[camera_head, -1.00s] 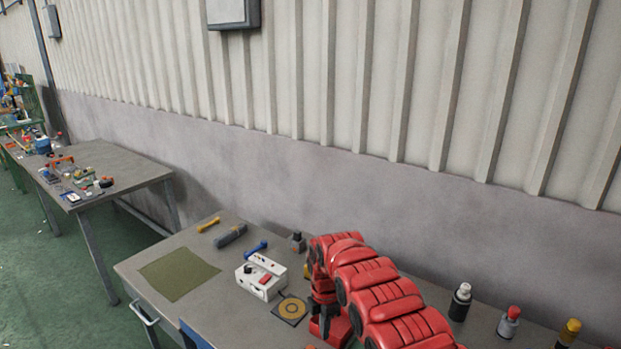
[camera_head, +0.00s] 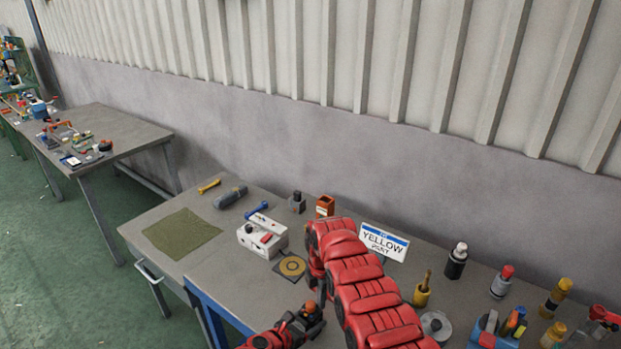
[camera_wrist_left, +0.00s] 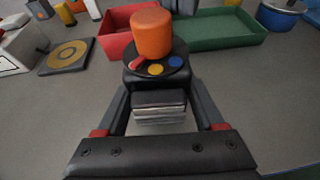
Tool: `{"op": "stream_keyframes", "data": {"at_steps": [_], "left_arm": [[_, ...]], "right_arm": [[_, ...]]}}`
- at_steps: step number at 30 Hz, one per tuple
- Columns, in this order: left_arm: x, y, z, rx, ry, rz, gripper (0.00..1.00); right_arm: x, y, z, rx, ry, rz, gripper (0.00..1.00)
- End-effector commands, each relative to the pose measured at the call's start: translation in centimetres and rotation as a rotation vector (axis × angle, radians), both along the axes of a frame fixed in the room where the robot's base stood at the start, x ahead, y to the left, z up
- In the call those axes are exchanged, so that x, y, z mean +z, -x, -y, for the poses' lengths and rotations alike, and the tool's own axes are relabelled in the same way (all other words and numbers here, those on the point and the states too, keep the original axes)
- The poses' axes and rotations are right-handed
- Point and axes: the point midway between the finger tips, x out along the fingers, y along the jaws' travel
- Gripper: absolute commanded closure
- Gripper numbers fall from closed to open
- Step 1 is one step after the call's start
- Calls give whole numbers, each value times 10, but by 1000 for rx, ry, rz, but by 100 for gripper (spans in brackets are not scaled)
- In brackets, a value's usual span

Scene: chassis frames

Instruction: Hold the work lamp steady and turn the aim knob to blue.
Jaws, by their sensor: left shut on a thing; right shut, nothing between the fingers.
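The work lamp shows in the left wrist view as a dark body (camera_wrist_left: 158,100) with a round black dial on top. The dial bears red (camera_wrist_left: 138,64), yellow (camera_wrist_left: 156,69) and blue (camera_wrist_left: 175,61) marks. An orange aim knob (camera_wrist_left: 152,34) stands upright on it; I cannot tell which colour it points to. The knob also shows in the head view (camera_head: 312,308). My left gripper (camera_wrist_left: 160,122) is shut on the lamp's body. My right gripper (camera_head: 321,288) is shut and empty, close above or behind the knob, mostly hidden by my right arm.
A white box (camera_head: 262,236) and a dark pad with a yellow ring (camera_head: 291,267) lie left of my right arm. A sign (camera_head: 384,242) reading "YELLOW" stands behind. Red (camera_wrist_left: 112,42) and green (camera_wrist_left: 222,30) trays lie beyond the lamp. Bottles stand at right.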

Motion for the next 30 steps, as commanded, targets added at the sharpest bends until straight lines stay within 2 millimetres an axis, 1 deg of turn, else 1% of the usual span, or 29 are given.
{"op": "stream_keyframes", "data": {"at_steps": [13, 23, 26, 30], "left_arm": [[0, 0, 0, 0, 0, 0, 100], [0, 0, 0, 0, 0, 0, 100], [0, 0, 0, 0, 0, 0, 100], [0, 0, 0, 0, 0, 0, 100]], "right_arm": [[-1, 0, 0, 1, 0, 2, 100], [0, 0, 8, 1, 0, 1, 100], [7, -1, 8, 1, -1, 5, 100], [24, -1, 8, 0, -1, 7, 100]]}}
